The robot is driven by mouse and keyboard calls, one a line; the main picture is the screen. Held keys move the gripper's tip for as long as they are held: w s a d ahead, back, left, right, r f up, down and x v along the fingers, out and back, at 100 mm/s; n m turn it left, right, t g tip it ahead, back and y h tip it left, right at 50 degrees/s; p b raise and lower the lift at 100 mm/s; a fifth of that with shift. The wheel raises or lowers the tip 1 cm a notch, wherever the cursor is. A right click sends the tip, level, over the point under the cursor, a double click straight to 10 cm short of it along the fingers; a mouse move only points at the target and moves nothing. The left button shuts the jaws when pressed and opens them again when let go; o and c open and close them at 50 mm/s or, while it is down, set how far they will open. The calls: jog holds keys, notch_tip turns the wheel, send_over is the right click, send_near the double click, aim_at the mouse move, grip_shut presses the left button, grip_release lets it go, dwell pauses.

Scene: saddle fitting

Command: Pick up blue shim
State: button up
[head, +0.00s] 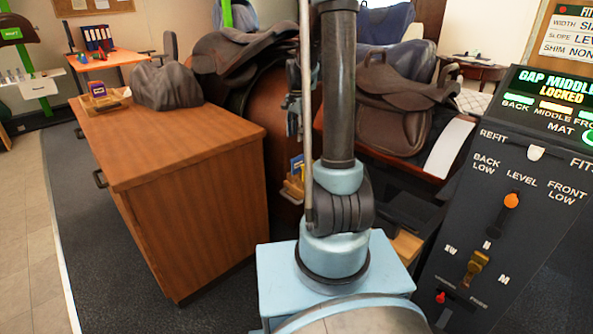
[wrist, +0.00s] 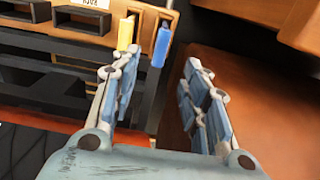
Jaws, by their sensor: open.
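The blue shim (wrist: 161,46) stands upright at the right end of a wooden rack in the wrist view, beside a yellow shim (wrist: 126,33). My gripper (wrist: 162,62) is open, its two jointed fingers spread apart. In the wrist picture the blue shim shows between the fingertips, closer to the left one. It appears beyond the tips, and nothing is held. In the head view the blue shim (head: 297,163) is small and partly hidden by my arm, low beside the brown saddle stand.
The rack (wrist: 180,18) has dark slots on its left. A brown surface (wrist: 255,95) lies to the right in the wrist view. The head view shows a wooden cabinet (head: 190,145) at left, saddles (head: 240,55) behind, and a dark control panel (head: 500,225) at right.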

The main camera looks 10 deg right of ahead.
aim_at(298, 157)
notch_tip(298, 157, down, 9)
jog(key=shift+r, duration=0.15)
jog(key=shift+w+d+f, duration=0.1)
jog(key=shift+w+f, duration=0.1)
jog(key=shift+f, duration=0.7)
jog(key=shift+w+d+f, duration=0.1)
jog(key=shift+w+f, duration=0.05)
jog(key=shift+f, duration=1.55)
grip_shut()
